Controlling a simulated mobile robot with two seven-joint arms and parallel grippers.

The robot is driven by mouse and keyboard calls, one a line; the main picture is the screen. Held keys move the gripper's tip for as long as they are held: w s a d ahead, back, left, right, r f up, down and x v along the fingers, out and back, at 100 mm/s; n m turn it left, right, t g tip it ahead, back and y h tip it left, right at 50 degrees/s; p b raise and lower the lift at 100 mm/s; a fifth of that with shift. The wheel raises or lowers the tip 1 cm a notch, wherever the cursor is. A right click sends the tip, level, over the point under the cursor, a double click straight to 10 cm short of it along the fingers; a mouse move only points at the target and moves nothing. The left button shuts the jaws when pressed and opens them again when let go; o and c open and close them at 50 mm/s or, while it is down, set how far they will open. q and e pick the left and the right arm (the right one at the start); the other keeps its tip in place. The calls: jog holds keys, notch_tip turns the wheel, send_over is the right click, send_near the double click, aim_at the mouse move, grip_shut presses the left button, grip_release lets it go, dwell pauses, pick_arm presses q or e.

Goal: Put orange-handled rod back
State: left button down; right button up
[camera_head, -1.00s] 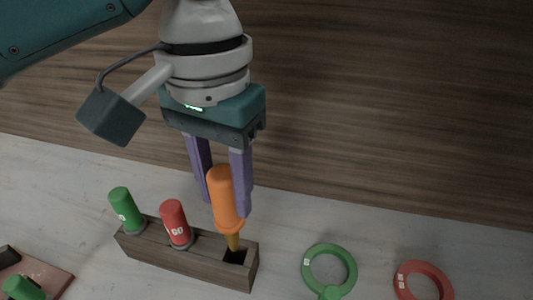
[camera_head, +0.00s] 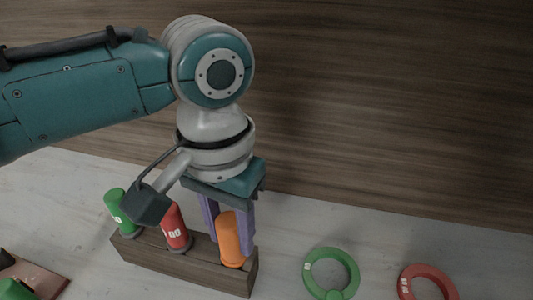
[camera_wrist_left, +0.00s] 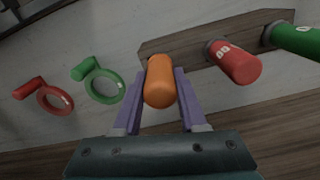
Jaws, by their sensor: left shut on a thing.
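The orange-handled rod (camera_head: 229,240) stands upright at the right end of the wooden rack (camera_head: 190,266). Its handle base is down at the rack's top, and its metal part is hidden. My left gripper (camera_head: 232,238) is shut on the orange handle, one purple finger on each side. The left wrist view also shows the orange handle (camera_wrist_left: 159,82) between the fingers, over the end of the rack (camera_wrist_left: 195,47). My right gripper is not in view.
In the rack stand a red-handled rod (camera_head: 175,228) and a green-handled rod (camera_head: 116,207). A green ring (camera_head: 351,267) and a red ring (camera_head: 427,270) lie on the table to the right. A reddish board (camera_head: 45,279) is at the lower left.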

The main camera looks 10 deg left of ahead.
pick_arm(q)
jog(key=shift+f, duration=0.15)
jog(key=shift+c, duration=2.3)
grip_release()
notch_tip(320, 180, up, 13)
jog(key=shift+f+p, duration=0.1)
jog(key=shift+p, duration=0.8)
jog(key=s+d+f+t+h, duration=0.2)
jog(key=s+d+f+h, duration=0.1)
jog(key=s+f, duration=0.45)
jog(key=s+a+f+t+y, duration=0.1)
jog(key=s+a+y, duration=0.1)
jog(key=s+a, duration=0.7)
jog(key=shift+a+n+t+y, duration=0.3)
jog(key=shift+a+y, duration=0.1)
jog(key=shift+a, duration=0.7)
